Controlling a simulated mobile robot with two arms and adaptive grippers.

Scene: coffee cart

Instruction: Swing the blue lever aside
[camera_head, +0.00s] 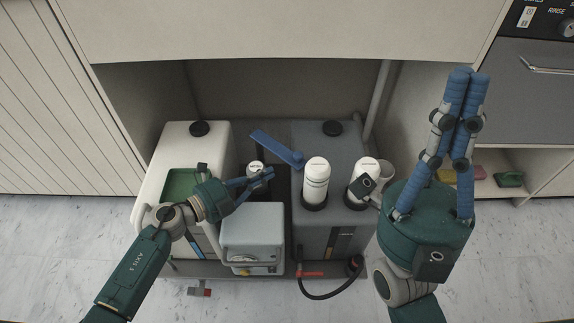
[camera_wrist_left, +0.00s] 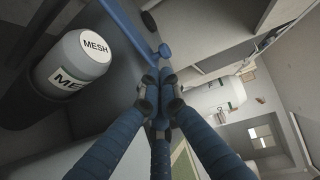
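The blue lever (camera_head: 272,146) is a flat bar lying diagonally over the gap between the white and dark grey units, its round pivot end at the lower right. In the left wrist view the lever (camera_wrist_left: 126,24) runs along the top, just beyond my fingertips. My left gripper (camera_head: 270,174) has its fingers drawn together with nothing visible between them, below the lever and apart from it. In the wrist view the left fingertips (camera_wrist_left: 161,82) meet. My right gripper (camera_head: 470,76) is raised at the right, far from the lever, its fingers together and empty.
A white MESH canister (camera_head: 255,166) stands beside my left fingertips; it looms left in the wrist view (camera_wrist_left: 75,65). White canisters (camera_head: 316,176) and (camera_head: 364,168) stand on the dark grey unit (camera_head: 325,225). A light grey box (camera_head: 252,225) sits in front. The cabinet wall overhangs behind.

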